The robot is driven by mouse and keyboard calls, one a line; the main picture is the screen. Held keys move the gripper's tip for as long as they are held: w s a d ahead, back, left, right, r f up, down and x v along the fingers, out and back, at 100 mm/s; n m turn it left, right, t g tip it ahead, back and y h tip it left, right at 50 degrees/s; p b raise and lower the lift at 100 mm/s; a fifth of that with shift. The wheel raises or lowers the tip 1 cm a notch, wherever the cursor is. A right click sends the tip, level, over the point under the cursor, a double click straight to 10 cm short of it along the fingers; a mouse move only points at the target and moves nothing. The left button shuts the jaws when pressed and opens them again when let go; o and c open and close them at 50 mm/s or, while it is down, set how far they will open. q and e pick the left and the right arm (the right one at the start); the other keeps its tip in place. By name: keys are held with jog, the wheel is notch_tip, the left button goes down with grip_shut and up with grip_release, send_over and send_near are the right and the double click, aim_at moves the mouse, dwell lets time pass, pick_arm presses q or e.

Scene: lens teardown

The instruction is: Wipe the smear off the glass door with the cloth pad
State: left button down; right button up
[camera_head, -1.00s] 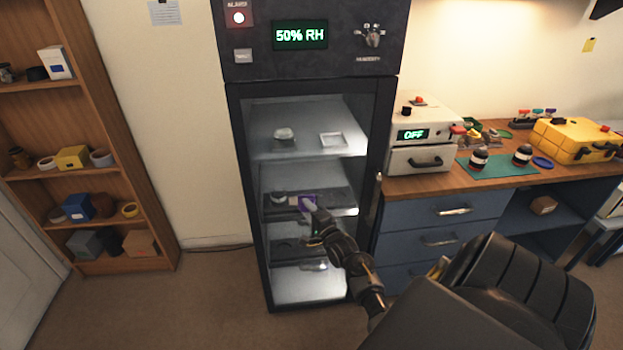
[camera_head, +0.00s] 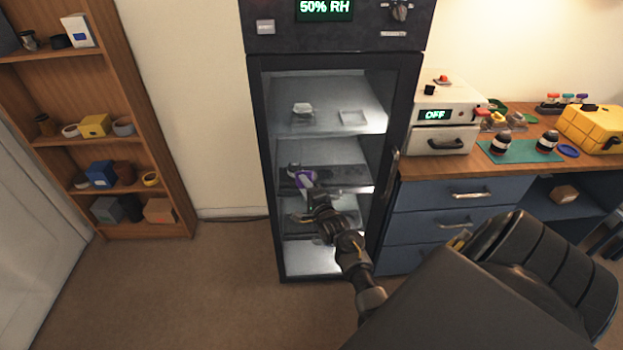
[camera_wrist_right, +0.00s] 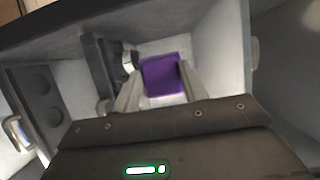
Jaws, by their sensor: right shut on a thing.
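The cabinet's glass door (camera_head: 335,225) is closed, with lit shelves showing behind it. My right gripper (camera_head: 305,186) is in front of the lower middle of the door. It is shut on the purple cloth pad (camera_head: 306,178). In the right wrist view the pad (camera_wrist_right: 161,76) sits between the two fingertips (camera_wrist_right: 157,88), facing the door. I cannot tell whether the pad touches the glass. The smear cannot be made out; a dark band on the shelf behind the pad is seen through the glass. My left gripper is not in view.
The door handle (camera_head: 391,172) stands out at the door's right edge. A blue drawer bench (camera_head: 445,222) adjoins on the right, with a white OFF-display box (camera_head: 443,137) and jars on top. A wooden shelf unit (camera_head: 130,85) stands at left. The floor before the cabinet is clear.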

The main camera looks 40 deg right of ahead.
jog(key=s+a+p, duration=0.3)
jog(key=s, duration=0.2)
jog(key=shift+a+p, duration=0.3)
jog(key=shift+a, duration=0.05)
dwell(0.3)
jog(key=shift+s+a+p, duration=0.75)
jog(key=shift+s+a, duration=0.15)
jog(key=shift+s, duration=0.25)
